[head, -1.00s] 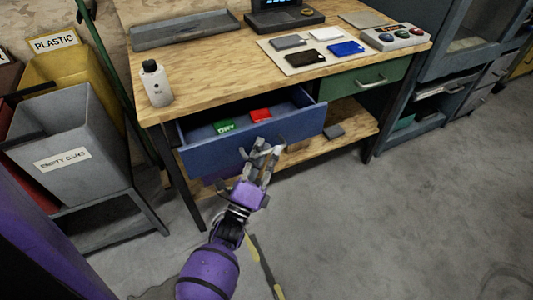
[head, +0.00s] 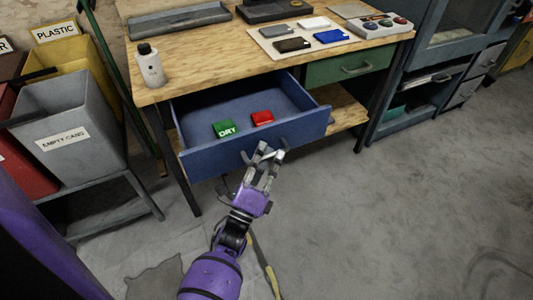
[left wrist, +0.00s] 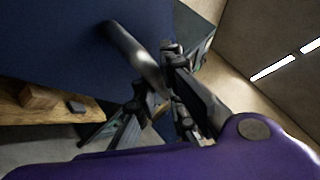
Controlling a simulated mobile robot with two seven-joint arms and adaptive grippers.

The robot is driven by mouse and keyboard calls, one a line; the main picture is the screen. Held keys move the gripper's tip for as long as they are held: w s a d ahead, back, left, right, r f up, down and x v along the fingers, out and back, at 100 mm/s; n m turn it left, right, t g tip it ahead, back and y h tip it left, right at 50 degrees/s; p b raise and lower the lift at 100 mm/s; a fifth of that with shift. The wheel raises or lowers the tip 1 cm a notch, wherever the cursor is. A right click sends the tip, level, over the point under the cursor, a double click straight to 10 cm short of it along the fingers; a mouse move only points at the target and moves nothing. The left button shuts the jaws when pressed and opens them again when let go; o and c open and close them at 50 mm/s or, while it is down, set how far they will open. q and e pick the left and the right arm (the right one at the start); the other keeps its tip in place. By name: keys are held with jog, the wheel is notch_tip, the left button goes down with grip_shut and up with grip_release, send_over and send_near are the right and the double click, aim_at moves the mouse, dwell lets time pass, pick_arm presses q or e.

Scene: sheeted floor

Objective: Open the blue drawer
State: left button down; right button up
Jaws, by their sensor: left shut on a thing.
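The blue drawer (head: 220,152) stands pulled well out of the left side of the wooden workbench. A green box marked DRY (head: 225,129) and a red box (head: 262,117) lie inside it. My left gripper (head: 264,158) is at the drawer's front, shut on its handle. In the left wrist view the metal handle (left wrist: 137,55) runs between the fingers (left wrist: 160,95), against the blue front (left wrist: 60,45). The fingers partly hide the handle. My right gripper is not in view.
The green drawer (head: 325,70) at the right is closed. A white bottle (head: 151,66) stands near the bench's left front corner. Grey bin (head: 70,135) and other bins stand at the left. The floor (head: 370,220) in front and right is clear.

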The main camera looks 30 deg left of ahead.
pick_arm(q)
jog(key=shift+s+d+f, duration=0.1)
dwell(0.3)
jog(key=c, duration=1.8)
grip_release()
jog(key=v, duration=1.2)
